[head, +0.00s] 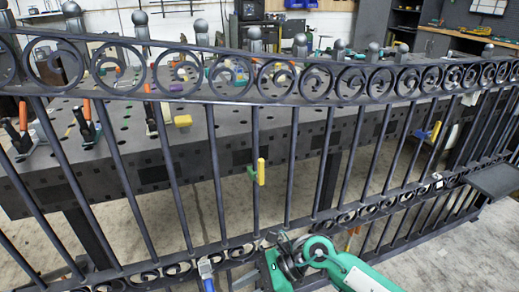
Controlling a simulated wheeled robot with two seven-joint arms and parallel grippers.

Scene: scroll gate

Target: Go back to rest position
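A dark metal scroll gate (255,130) spans the head view from left to right, with a band of scrolls on top, upright bars and a lower scroll rail. My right arm comes in from the bottom right, green and white. Its end (284,258) is low in front of the lower rail, near the middle. The fingers cannot be made out there, nor whether they touch the gate. My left arm and gripper are not in view. A yellow-handled clamp (261,172) sits at a middle bar, and another yellow and blue clamp (435,131) is further right.
A dark perforated work table (240,122) stands behind the gate, with clamps and tools on it. A blue and white piece (206,270) is at the lower rail, left of my arm. A dark flat plate (497,181) juts in at the right. Bare concrete floor shows below.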

